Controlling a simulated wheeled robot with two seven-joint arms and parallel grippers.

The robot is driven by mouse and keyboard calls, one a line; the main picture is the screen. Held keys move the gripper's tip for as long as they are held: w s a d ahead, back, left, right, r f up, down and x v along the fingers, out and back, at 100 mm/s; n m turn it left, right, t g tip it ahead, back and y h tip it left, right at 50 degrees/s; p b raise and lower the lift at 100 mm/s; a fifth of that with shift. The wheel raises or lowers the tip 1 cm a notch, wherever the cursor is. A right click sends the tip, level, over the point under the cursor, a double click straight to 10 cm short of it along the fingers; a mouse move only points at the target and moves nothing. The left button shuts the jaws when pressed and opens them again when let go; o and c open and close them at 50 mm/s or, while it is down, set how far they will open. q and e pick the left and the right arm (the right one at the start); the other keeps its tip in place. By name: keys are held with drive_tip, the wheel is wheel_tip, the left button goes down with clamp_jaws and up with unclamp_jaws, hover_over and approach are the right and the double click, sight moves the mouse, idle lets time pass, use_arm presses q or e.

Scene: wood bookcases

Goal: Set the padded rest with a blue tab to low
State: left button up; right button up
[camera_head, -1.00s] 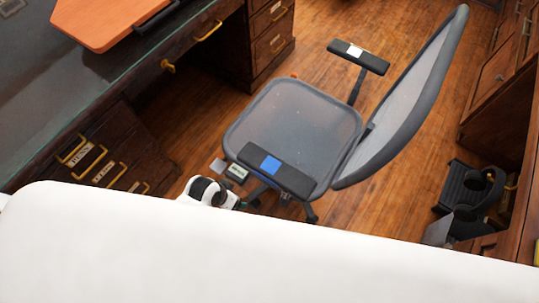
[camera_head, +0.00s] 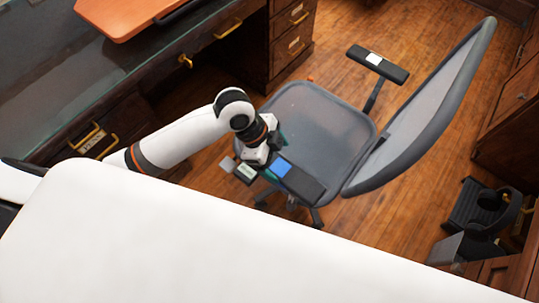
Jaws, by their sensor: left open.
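The padded rest (camera_head: 306,185) is a dark armrest pad on the near side of a mesh office chair (camera_head: 315,125). Its blue tab (camera_head: 280,167) shows on top, towards the pad's left end. My left gripper (camera_head: 264,158) is open at that left end, just beside the blue tab. The wrist hides part of the pad's end, and I cannot tell whether the fingers touch it. The other armrest (camera_head: 378,64), with a white tab, is on the far side. My right gripper is not in view.
A dark desk (camera_head: 60,65) with brass-handled drawers stands left of the chair. The tall chair back (camera_head: 425,115) rises on the right. A black object (camera_head: 480,205) lies near wood furniture at the lower right. Open wood floor (camera_head: 215,170) surrounds the chair.

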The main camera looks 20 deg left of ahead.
use_arm(q)
drive_tip(key=w+a+r+m+g+y, duration=0.1)
drive_tip(key=w+a+r+m+g, duration=0.1)
drive_tip(key=w+a+r+m, duration=0.4)
drive_tip(key=shift+n+g, duration=0.3)
drive_tip(key=shift+n, duration=0.3)
drive_tip(key=x, duration=0.4)
drive_tip(key=s+a+x, duration=0.1)
drive_tip(key=x, duration=0.8)
drive_tip(key=shift+s+a+f, duration=0.15)
drive_tip(key=shift+s+f, duration=0.15)
drive_tip(key=shift+f, duration=0.1)
drive_tip(key=c, duration=1.4)
wheel_tip(320, 180, down, 7)
drive_tip(key=b, duration=0.3)
drive_tip(key=shift+r, duration=0.3)
